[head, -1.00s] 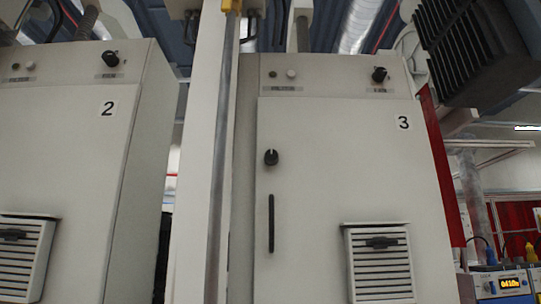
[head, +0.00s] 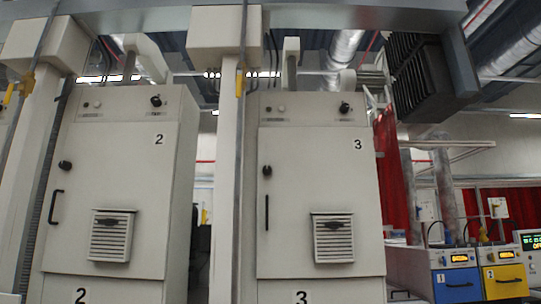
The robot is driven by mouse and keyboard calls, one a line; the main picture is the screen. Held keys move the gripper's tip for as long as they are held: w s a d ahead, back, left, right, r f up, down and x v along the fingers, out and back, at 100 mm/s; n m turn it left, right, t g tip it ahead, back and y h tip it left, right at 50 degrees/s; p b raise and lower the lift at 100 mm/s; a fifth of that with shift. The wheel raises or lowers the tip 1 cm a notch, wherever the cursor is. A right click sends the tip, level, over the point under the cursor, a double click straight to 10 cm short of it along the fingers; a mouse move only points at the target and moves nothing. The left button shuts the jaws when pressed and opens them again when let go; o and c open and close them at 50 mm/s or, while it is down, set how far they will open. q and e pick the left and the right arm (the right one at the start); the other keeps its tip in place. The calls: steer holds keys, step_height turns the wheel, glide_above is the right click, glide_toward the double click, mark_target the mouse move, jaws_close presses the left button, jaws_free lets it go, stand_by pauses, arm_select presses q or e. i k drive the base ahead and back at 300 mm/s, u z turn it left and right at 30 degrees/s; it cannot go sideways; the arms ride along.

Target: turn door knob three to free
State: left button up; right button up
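Cabinet three (head: 310,184) stands upright in the middle of the head view, with a "3" label (head: 358,145) at the door's upper right. Its black round door knob (head: 267,171) is on the left side of the door, above a vertical black handle (head: 267,212). The knob is too small to read its position. The door looks shut. A separate black rotary switch (head: 344,107) sits on the panel above the door. Neither of my grippers is in view.
Cabinet two (head: 130,180) stands to the left, with a pale column (head: 229,170) between the cabinets. A louvred vent (head: 333,240) protrudes from door three. Blue (head: 457,278) and yellow (head: 504,275) devices stand at the lower right. The floor is hardly visible.

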mark_target(266, 170)
steer(key=z, duration=1.15)
steer(key=i, duration=1.7)
steer(key=u, duration=0.9)
